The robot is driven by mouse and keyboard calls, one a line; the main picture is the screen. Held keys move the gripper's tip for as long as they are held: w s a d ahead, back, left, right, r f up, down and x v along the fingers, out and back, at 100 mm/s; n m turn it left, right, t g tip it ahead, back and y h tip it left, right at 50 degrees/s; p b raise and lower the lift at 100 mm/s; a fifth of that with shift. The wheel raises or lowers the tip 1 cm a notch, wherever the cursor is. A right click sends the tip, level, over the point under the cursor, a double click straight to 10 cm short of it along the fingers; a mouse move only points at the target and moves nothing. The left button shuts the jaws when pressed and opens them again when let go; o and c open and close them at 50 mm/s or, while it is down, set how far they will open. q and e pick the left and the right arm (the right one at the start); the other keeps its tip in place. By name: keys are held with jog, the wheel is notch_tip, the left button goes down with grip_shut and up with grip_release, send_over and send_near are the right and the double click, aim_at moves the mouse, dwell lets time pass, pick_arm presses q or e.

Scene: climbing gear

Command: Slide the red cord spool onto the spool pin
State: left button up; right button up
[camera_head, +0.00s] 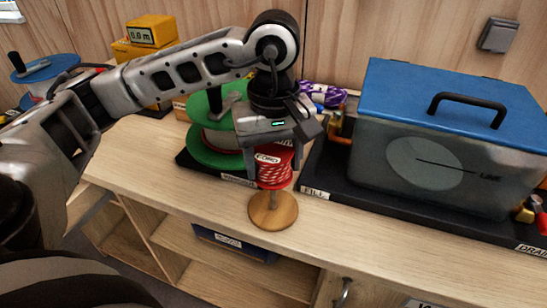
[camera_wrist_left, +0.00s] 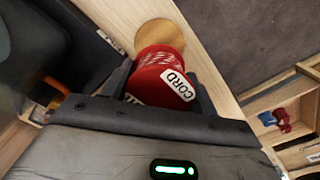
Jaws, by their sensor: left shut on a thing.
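The red cord spool (camera_head: 272,172) has a white CORD label and red-and-white cord wound on it. My left gripper (camera_head: 271,152) is shut on it from above, with a finger on each side; the spool also shows between the fingers in the left wrist view (camera_wrist_left: 168,72). The spool pin (camera_head: 272,201) stands on a round wooden base (camera_head: 273,215) on the shelf's front part. The spool is above the base, with a short stretch of pin showing below it. The pin's top is hidden, so I cannot tell whether it is inside the spool. My right gripper is out of view.
A green reel (camera_head: 203,152) stands on a dark tray behind and left of the spool. A grey box with a blue lid (camera_head: 400,85) sits on a black tray to the right. A yellow counter (camera_head: 151,31) stands at the back left. The bench's front edge is close to the pin.

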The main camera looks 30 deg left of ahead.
pick_arm(q)
jog(key=shift+f+b, duration=0.65)
jog(key=shift+f, duration=0.05)
jog(key=shift+f+b, duration=0.7)
jog(key=shift+b, duration=0.1)
jog(key=shift+f+b, duration=0.25)
jog(key=shift+b, duration=0.05)
jog(key=shift+f, duration=0.2)
jog(key=shift+f+b, duration=1)
jog(key=shift+b, duration=0.25)
